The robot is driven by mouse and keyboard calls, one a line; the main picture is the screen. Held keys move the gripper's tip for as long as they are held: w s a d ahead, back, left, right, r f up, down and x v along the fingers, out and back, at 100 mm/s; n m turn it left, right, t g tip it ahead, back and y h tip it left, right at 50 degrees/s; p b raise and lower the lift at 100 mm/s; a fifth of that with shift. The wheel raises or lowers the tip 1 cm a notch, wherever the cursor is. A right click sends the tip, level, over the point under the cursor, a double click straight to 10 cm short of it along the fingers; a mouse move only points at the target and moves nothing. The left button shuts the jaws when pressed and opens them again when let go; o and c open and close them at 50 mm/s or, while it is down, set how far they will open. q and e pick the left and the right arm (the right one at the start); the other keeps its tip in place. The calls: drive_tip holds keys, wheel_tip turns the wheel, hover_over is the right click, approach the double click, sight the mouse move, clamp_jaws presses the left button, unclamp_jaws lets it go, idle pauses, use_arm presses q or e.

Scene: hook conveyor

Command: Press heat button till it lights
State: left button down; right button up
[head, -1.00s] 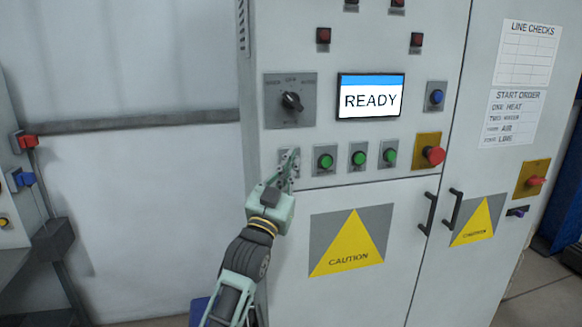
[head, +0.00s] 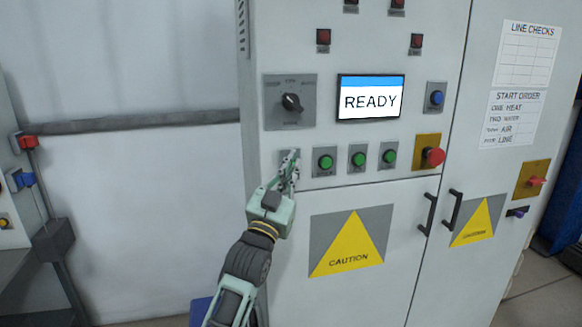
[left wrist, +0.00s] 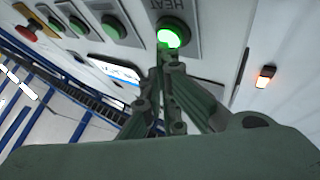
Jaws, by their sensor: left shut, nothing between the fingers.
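The heat button (left wrist: 169,37) sits under a plate label reading HEAT in the left wrist view. It glows bright green, lighter than the other green buttons, and tints my fingertips green. In the head view my fingers hide it; only part of its grey plate (head: 285,155) shows, at the left end of the button row. My left gripper (head: 291,162) is shut and empty, its fingertips at the button. In the left wrist view the shut fingertips (left wrist: 170,56) overlap the button's lower edge; contact itself is hard to tell. My right gripper is not in view.
Three green buttons (head: 358,158) and a red emergency stop (head: 433,156) continue the row. Above are a rotary selector (head: 291,101) and a screen reading READY (head: 370,97). A START ORDER sheet (head: 513,118) hangs on the right door. Door handles (head: 429,213) stick out below.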

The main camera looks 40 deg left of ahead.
use_arm(q)
drive_tip(key=shift+s+d, duration=0.2)
drive_tip(key=s+d+p, duration=0.1)
drive_tip(key=s+d, duration=0.2)
drive_tip(key=shift+s+d, duration=0.1)
drive_tip(key=shift+d, duration=0.3)
idle(0.9)
